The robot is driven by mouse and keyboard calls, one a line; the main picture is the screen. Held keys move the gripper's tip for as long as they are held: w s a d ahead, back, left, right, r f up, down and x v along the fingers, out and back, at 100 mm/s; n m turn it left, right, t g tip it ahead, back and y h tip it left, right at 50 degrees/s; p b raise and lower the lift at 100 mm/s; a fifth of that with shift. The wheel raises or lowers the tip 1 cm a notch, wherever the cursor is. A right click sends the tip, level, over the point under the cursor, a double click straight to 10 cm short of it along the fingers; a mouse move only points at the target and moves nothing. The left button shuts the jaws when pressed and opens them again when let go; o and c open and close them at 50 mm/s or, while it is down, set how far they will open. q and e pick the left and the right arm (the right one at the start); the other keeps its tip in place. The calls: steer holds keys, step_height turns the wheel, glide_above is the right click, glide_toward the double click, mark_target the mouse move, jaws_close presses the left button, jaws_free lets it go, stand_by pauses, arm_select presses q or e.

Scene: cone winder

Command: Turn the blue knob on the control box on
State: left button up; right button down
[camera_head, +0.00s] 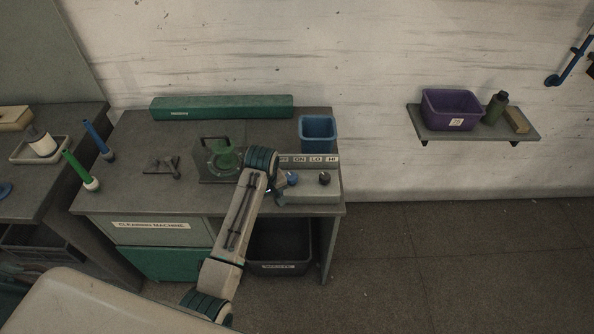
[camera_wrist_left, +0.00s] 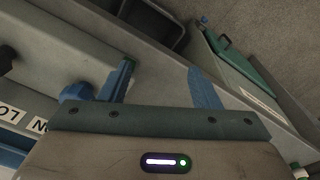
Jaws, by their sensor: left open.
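The control box (camera_head: 310,192) is a grey box at the right end of the bench, with a label strip reading ON, LO and HI. The blue knob (camera_head: 292,178) is on its left part. In the left wrist view the blue knob (camera_wrist_left: 75,92) lies to the left of the left finger, outside the gap between the fingers. My left gripper (camera_head: 279,190) is at the box's left end, close beside the knob. Its jaws (camera_wrist_left: 160,68) are open and empty. I cannot tell whether a finger touches the knob. The knob's exact pointing is too small to read.
A dark knob (camera_head: 324,178) sits right of the blue one. A blue bin (camera_head: 318,131) stands behind the box. A machine with a green part (camera_head: 226,156) is left of my gripper. A dark waste bin (camera_head: 285,267) is under the bench. Floor to the right is clear.

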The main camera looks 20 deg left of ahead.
mark_target(291, 176)
arm_select(q)
steer(key=w+d+r+n+g+p, duration=0.1)
steer(key=w+d+r+n, duration=0.3)
steer(key=w+r, duration=0.7)
steer(key=f+p, duration=0.1)
steer(key=f, duration=0.1)
steer(key=f+p, duration=0.1)
steer(key=f, duration=0.2)
steer(key=f+p, duration=0.1)
steer(key=f, duration=0.2)
steer(key=shift+s+f, duration=0.25)
steer(key=shift+f+p, duration=0.3)
steer(key=shift+f, duration=0.35)
steer(key=c, duration=1)
steer(key=shift+m, duration=0.3)
